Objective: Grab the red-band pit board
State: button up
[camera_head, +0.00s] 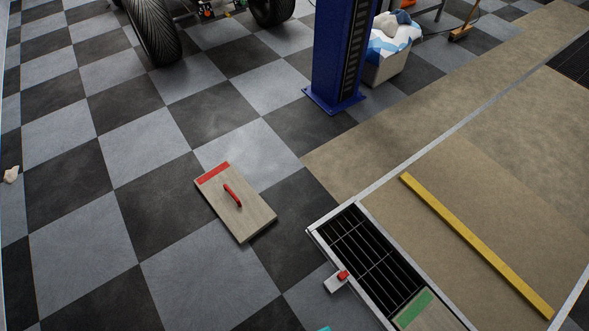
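The red-band pit board (249,212) lies flat on the checkered floor left of the middle of the head view. It is a pale wooden-looking rectangle with a red band across its far-left end and a red handle standing up near its middle. Nothing covers it. My gripper is not in view.
A dark grating (371,258) in a metal frame lies to the right, with a green-banded board (414,309) at its near end. A yellow strip (477,246) lies on the tan floor. Floor around the board is clear.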

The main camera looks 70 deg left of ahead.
aim_at(245, 214)
jog(key=u, duration=3.5)
jog(key=i, duration=1.45)
jog(key=z, duration=0.75)
